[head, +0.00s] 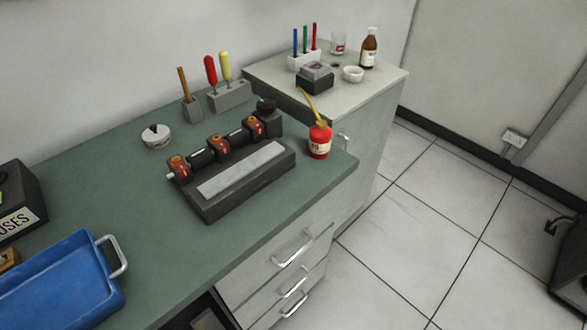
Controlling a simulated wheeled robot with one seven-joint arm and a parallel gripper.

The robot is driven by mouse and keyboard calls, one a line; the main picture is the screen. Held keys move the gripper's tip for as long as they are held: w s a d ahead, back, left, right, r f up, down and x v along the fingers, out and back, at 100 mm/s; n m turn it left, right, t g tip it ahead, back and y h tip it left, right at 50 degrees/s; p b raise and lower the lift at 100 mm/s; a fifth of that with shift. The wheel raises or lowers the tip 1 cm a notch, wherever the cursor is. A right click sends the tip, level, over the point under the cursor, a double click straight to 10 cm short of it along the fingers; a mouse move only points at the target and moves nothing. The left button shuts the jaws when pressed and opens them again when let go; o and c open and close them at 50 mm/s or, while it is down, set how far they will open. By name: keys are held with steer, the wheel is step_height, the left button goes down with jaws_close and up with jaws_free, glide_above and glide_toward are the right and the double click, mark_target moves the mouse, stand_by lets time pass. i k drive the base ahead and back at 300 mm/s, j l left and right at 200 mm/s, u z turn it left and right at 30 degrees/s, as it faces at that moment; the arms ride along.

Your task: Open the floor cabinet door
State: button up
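A pale grey floor cabinet (364,170) stands on the tiled floor beyond the right end of the green-topped bench. Its light top (385,85) is slightly higher than the bench top. The side facing me appears closed, with no gap that I can make out. A small pale piece that may be its handle (343,140) shows just right of the red oil can. The bench corner hides the lower left of the cabinet. My gripper is not in view.
The green bench (120,205) holds a dark machine (235,170), a red oil can (319,140) and a blue tray (62,280). Drawers with metal handles (292,250) face the aisle. The tiled floor (425,215) is clear; a dark object (572,260) is at right.

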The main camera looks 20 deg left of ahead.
mark_target(363, 133)
steer(key=u, duration=0.25)
steer(key=i+l, duration=0.9)
steer(key=i, duration=0.25)
